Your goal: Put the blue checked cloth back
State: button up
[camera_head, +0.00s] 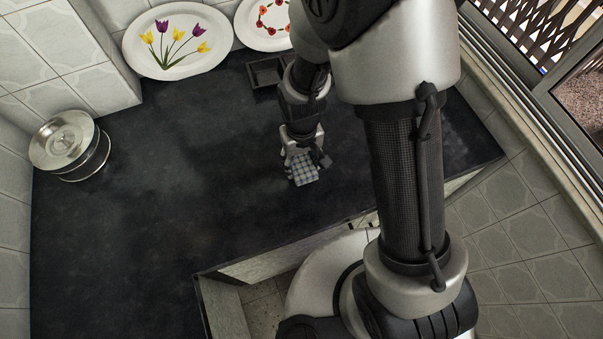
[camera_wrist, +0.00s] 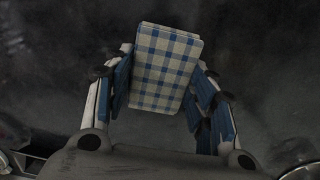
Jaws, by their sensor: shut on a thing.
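The blue checked cloth (camera_wrist: 165,66) is a folded, block-like bundle with a blue and cream check. In the wrist view it sits between the two fingers of my gripper (camera_wrist: 160,88), which is shut on it. In the head view the cloth (camera_head: 304,174) shows small and greyish at the end of my gripper (camera_head: 302,160), over the dark counter. I cannot tell from these views whether the cloth touches the counter.
The dark counter (camera_head: 160,220) is mostly clear. A dark square tray (camera_head: 266,71) lies at the back, beyond my gripper. Two decorated oval plates (camera_head: 178,40) (camera_head: 268,22) lean at the back wall. A round steel container (camera_head: 70,146) stands at the left. The counter's front edge is near my base.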

aim_at(302, 172)
notch_tip(302, 172, down, 6)
jog(key=shift+f+b, duration=0.2)
jog(key=shift+b, duration=0.7)
jog(key=shift+r, duration=0.15)
jog(key=o, duration=0.9)
jog(key=shift+o, duration=0.2)
notch_tip(302, 172, up, 12)
jog(key=p, duration=0.4)
jog(key=shift+r, duration=0.2)
jog(key=s+d+r+m+t, duration=0.1)
jog(key=s+d+r, duration=0.15)
jog(key=r, duration=0.45)
jog(key=s+d+r+t, duration=0.1)
jog(key=s+d+r, duration=0.15)
jog(key=r, duration=0.45)
jog(key=s+d+r+m+t, duration=0.1)
jog(key=s+d+r, duration=0.15)
jog(key=r, duration=0.45)
jog(key=s+d+r+m+t, duration=0.1)
jog(key=s+d+r, duration=0.2)
jog(key=s, duration=0.3)
jog(key=shift+d+r+t, duration=0.2)
jog(key=shift+r+t, duration=0.1)
jog(key=shift+r, duration=0.05)
